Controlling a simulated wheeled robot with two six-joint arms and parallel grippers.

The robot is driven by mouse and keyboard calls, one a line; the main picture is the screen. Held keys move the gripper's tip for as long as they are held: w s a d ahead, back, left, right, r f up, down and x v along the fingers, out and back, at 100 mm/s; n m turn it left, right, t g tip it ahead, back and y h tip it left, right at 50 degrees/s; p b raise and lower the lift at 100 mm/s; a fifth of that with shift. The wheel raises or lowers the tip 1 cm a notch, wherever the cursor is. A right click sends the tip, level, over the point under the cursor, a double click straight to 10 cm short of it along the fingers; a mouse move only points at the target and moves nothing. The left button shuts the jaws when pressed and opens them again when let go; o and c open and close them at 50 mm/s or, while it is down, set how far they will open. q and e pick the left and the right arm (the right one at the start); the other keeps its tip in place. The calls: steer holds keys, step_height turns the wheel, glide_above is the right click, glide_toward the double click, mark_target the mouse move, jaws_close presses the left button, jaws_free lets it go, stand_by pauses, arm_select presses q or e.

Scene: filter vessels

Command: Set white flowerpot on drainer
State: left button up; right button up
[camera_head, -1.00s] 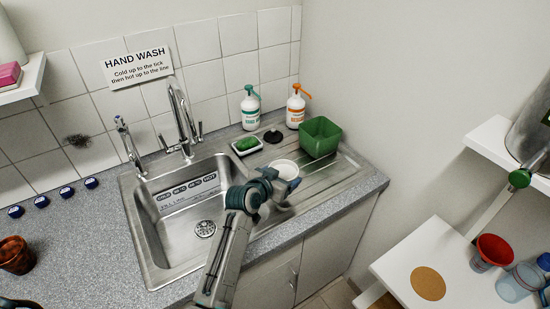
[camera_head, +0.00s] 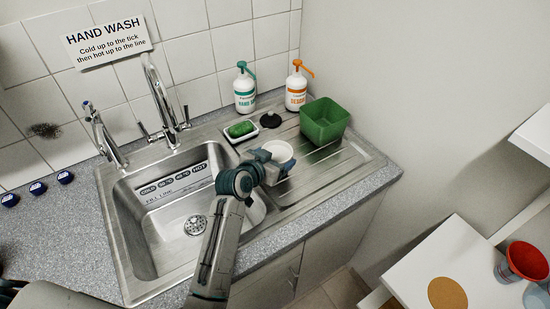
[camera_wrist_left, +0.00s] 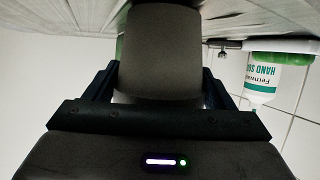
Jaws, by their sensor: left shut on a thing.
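A small white flowerpot (camera_head: 279,153) is at the left part of the ridged steel drainer (camera_head: 345,164), beside the sink. My left gripper (camera_head: 273,163) is shut on the pot from its near side. In the left wrist view the pot (camera_wrist_left: 160,50) looks grey in shadow and fills the space between the two dark fingers. Its rim faces up in the head view and it looks upright. I cannot tell whether its base touches the drainer.
A green tub (camera_head: 324,121) stands behind and right of the pot. A soap dish with a green sponge (camera_head: 241,130), a black plug (camera_head: 270,120) and two pump bottles (camera_head: 244,90) (camera_head: 297,88) are behind. The sink basin (camera_head: 182,215) lies left. The drainer's right part is clear.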

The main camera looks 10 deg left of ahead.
arm_select(q)
steer(key=o, duration=1)
steer(key=shift+s+r, duration=0.1)
steer(key=shift+s, duration=0.15)
steer(key=shift+s+r, duration=0.1)
steer(key=shift+s+a, duration=0.2)
steer(key=shift+s, duration=0.05)
steer(key=b+v, duration=0.2)
steer(key=v, duration=0.9)
arm_select(e)
steer(key=shift+w+a+f, duration=0.1)
steer(key=shift+w+f, duration=0.1)
steer(key=shift+f, duration=0.95)
arm_select(q)
steer(key=shift+s+r, duration=0.1)
